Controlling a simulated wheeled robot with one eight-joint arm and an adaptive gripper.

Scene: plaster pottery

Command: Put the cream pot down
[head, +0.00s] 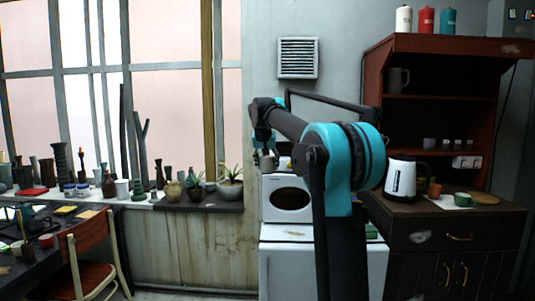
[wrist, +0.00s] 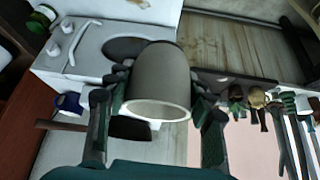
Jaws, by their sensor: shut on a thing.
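The cream pot (wrist: 158,80) fills the middle of the wrist view, greyish and smooth, with its rim turned toward the camera. My gripper (wrist: 160,95) is shut on it, one dark finger on each side of its wall. In the head view my gripper (head: 263,140) hangs at the end of the arm, in front of the wall, with the small pot (head: 267,162) below it. The pot is held up in the air, above and in front of the white oven's top. The arm hides part of the oven and what stands behind it.
The white oven (head: 288,200) stands on a white cabinet (head: 285,265). Left is a window ledge (head: 205,205) crowded with vases and plants. Right, a dark wooden cupboard (head: 455,222) carries a white kettle (head: 402,180) and a green cup (head: 462,199). A blue mug (wrist: 69,102) shows in the wrist view.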

